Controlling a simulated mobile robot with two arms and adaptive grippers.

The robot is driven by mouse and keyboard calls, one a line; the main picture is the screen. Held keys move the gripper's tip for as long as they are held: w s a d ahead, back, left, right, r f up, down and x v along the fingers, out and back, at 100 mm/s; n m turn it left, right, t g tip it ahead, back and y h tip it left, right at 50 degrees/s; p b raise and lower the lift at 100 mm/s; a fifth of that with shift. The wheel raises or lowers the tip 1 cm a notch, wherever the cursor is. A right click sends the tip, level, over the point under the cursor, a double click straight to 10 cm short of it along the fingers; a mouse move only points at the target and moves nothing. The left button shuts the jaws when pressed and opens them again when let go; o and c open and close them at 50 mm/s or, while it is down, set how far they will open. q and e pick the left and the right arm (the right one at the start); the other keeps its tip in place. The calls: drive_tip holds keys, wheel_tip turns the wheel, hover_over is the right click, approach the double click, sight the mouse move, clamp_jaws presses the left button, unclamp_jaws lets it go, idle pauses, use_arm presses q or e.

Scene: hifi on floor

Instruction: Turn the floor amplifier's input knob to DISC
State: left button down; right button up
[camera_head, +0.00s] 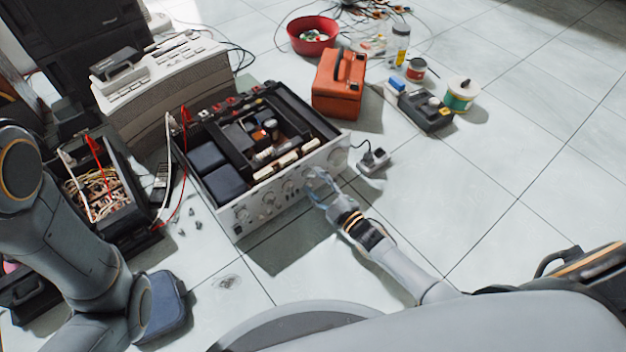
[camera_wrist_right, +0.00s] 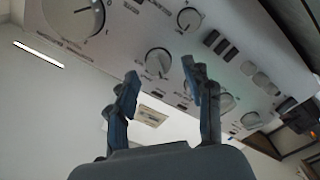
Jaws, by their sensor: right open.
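The floor amplifier (camera_head: 255,208) sits with its top open and its silver front panel facing me. A row of knobs runs along that panel. The right wrist view shows the panel (camera_wrist_right: 130,28) tilted, with a round knob (camera_wrist_right: 158,62) beyond and between my right fingertips. A larger knob (camera_wrist_right: 75,15) and another round knob (camera_wrist_right: 190,18) are farther off. The labels are too small to read, so I cannot tell which is the input knob or its setting. My right gripper (camera_head: 318,187) is open and empty, close to the panel; contact is not clear. My left gripper is not visible.
A red toolbox (camera_head: 338,88) stands behind the amplifier's right side. A small grey plug box (camera_head: 372,162) lies near its right corner. A crate of cables (camera_head: 130,215) is on the left. The tiled floor (camera_head: 460,205) at right is largely clear.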

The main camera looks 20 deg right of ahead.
drive_tip(key=v, duration=1)
drive_tip(key=shift+s, duration=0.3)
drive_tip(key=shift+d, duration=0.1)
